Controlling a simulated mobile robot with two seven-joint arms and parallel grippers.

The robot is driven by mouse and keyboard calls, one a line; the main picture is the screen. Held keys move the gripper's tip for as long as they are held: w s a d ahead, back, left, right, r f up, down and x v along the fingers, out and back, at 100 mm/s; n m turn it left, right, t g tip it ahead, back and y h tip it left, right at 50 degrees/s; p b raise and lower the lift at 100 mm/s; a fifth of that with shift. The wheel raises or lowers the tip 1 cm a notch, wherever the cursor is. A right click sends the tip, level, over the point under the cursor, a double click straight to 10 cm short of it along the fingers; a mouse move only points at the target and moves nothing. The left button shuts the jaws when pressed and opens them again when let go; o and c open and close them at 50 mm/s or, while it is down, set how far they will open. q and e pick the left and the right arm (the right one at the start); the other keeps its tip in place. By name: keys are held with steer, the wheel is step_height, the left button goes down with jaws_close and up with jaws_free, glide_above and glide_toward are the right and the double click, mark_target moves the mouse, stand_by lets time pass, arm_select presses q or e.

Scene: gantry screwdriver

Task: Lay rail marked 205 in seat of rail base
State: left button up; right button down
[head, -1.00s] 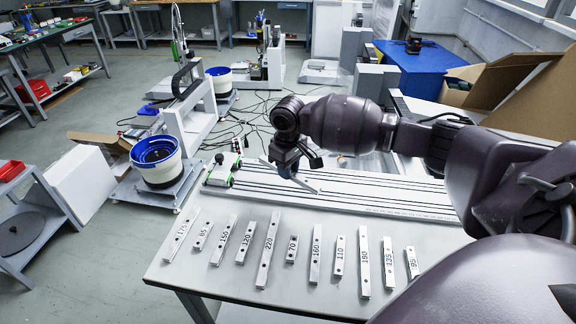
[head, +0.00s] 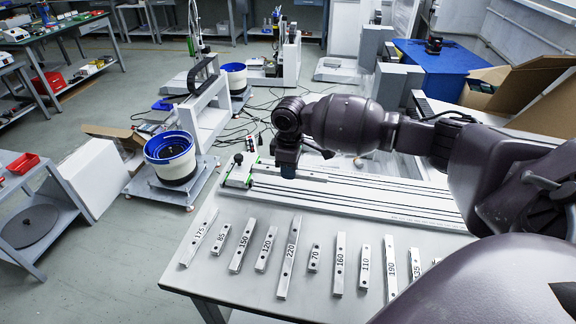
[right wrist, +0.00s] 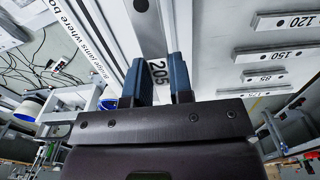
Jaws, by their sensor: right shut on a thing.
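In the head view my right gripper (head: 286,171) is over the left part of the rail base (head: 390,207), a long pale grooved base along the far side of the table. The held rail (head: 312,179) shows there as a thin strip, roughly in line with the grooves. I cannot tell whether it touches the seat. My left gripper is not in view.
Several numbered rails, among them 220 (head: 289,258) and 160 (head: 339,264), lie in a row on the table (head: 240,287) in front of the base. A small green-edged block (head: 240,172) stands at the base's left end. A blue-rimmed bowl (head: 170,160) stands left of the table.

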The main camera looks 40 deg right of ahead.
mark_target(289, 192)
step_height(289, 192, down, 4)
steer(key=shift+r+b, duration=0.1)
steer(key=shift+b, duration=0.8)
steer(key=shift+w+f, duration=0.1)
steer(key=shift+f, duration=0.3)
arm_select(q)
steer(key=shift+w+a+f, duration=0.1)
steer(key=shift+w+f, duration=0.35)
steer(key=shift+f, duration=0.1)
arm_select(e)
steer(key=shift+f, duration=0.15)
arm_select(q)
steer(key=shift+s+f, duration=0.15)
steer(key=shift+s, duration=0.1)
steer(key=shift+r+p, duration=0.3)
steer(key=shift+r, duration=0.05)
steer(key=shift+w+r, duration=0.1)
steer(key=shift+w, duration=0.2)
arm_select(e)
steer(key=shift+f, duration=0.1)
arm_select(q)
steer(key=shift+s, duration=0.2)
arm_select(e)
steer(key=shift+f, duration=0.45)
steer(key=c, duration=0.9)
jaws_free()
steer(key=shift+f, duration=0.1)
